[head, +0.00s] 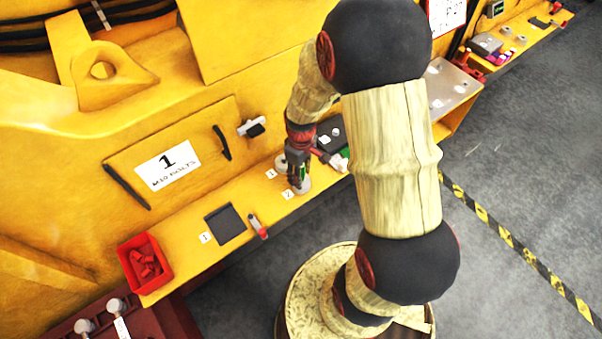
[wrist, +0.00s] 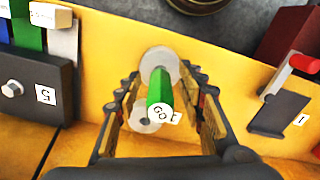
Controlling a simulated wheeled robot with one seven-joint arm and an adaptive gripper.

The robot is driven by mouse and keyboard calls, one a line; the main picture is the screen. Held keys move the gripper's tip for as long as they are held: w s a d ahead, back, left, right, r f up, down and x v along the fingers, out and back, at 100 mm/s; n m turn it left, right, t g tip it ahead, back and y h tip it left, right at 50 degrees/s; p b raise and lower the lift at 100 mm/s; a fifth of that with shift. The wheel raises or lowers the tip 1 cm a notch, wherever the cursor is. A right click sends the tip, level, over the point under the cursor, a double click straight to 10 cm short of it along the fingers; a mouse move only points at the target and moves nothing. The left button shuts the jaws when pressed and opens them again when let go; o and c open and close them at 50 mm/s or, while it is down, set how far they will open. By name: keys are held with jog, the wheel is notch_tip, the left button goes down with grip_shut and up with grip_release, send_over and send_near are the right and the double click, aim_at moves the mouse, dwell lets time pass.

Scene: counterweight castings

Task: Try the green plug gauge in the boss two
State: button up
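The green plug gauge (wrist: 160,88) has a white end marked GO facing the wrist camera. Its far end meets the pale round boss two (wrist: 158,58); how deep it sits in the bore I cannot tell. In the head view boss two (head: 304,187) is beside the label 2 (head: 288,194), largely under my gripper (head: 299,180). My gripper, also in the wrist view (wrist: 163,82), has its fingers spread on both sides of the gauge, with visible gaps. Boss one (wrist: 142,122) lies closer to the yellow wall, partly hidden behind the gauge's marked end.
A dark pad (head: 225,224), a red-ended tool (head: 258,227) and a red bin (head: 147,262) lie along the ledge. The yellow wall rises close behind.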

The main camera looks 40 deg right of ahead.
notch_tip(320, 180, up, 12)
jog(key=shift+r, duration=0.1)
notch_tip(320, 180, up, 12)
jog(key=p, duration=0.9)
dwell(0.4)
dwell(1.6)
